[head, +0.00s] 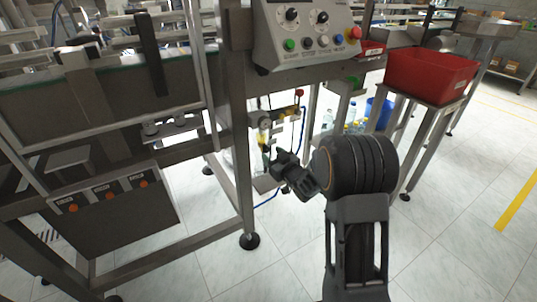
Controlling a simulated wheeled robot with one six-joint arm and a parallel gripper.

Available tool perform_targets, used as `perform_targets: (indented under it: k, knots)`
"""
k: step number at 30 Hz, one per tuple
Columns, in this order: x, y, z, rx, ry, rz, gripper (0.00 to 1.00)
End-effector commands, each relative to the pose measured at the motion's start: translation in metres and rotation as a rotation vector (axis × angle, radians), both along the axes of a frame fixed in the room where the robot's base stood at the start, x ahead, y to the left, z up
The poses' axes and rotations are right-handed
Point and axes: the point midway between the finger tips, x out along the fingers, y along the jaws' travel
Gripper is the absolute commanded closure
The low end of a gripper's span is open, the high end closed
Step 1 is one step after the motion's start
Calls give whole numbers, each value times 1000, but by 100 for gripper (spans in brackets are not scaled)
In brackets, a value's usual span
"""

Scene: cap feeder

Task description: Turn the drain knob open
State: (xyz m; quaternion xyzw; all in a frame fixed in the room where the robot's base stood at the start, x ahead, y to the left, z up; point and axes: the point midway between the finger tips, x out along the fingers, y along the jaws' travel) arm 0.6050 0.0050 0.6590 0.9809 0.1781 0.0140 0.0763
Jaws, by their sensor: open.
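A small air-filter unit (264,130) with a pale body and yellow-brass fittings hangs below the machine's frame, just right of the near steel leg. A blue hose runs down beside it. My gripper (270,161) is at the lower end of this unit, with its jaws open. The drain knob cannot be made out; the lower end of the unit is small and partly covered by my gripper. I cannot tell whether the fingers touch it.
The steel leg (238,150) stands close left of my gripper. A control panel (310,32) with buttons and dials is above. A red bin (429,75) on a stand, bottles (350,126) and a blue bucket (379,110) are to the right. Tiled floor in front is clear.

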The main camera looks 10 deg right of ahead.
Motion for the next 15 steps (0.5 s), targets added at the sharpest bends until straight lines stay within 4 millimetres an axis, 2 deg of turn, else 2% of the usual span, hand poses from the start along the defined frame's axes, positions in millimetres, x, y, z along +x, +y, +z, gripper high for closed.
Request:
perform_targets:
  k: [6,15]
  knots:
    - [21,8,-1,-1,0,1,48]
    - [27,10,0,0,1,0,48]
